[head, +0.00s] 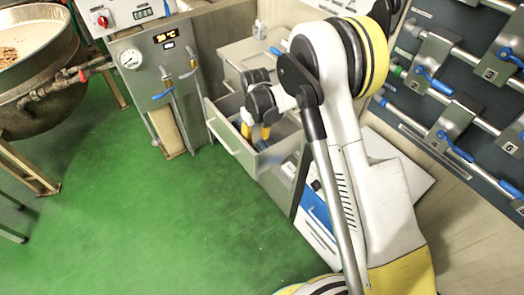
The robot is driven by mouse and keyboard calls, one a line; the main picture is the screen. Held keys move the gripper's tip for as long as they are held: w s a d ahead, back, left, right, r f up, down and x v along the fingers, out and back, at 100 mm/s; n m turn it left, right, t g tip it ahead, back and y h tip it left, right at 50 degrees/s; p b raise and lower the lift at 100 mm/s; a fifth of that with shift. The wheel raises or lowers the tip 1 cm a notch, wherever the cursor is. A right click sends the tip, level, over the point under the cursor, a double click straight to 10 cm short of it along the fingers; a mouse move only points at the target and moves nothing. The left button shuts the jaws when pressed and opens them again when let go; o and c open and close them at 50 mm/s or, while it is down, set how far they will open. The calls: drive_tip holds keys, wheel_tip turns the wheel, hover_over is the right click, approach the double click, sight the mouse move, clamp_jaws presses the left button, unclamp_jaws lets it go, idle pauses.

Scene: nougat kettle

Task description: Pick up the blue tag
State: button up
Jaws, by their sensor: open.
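My gripper (256,134) points down over the open drawer (232,138) of the grey cabinet, and its fingers, with yellow and dark parts, reach into the drawer opening. They are apart, and I see nothing held between them. I cannot pick out the blue tag for certain. A small blue item (276,51) shows at the cabinet top (245,50), too small to identify. Much of the drawer's inside is hidden by my gripper and arm.
A metal kettle (40,85) stands at the left. A wall board (430,60) with pipes and blue levers is at the right. The green floor (130,220) is clear at front left.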

sight(257, 151)
drive_tip(key=f+b, duration=0.1)
drive_tip(key=f, duration=0.1)
drive_tip(key=f+b, duration=0.1)
drive_tip(key=f, duration=0.1)
drive_tip(key=s+f+b, duration=0.1)
drive_tip(key=f, duration=0.1)
drive_tip(key=shift+f, duration=0.1)
clamp_jaws()
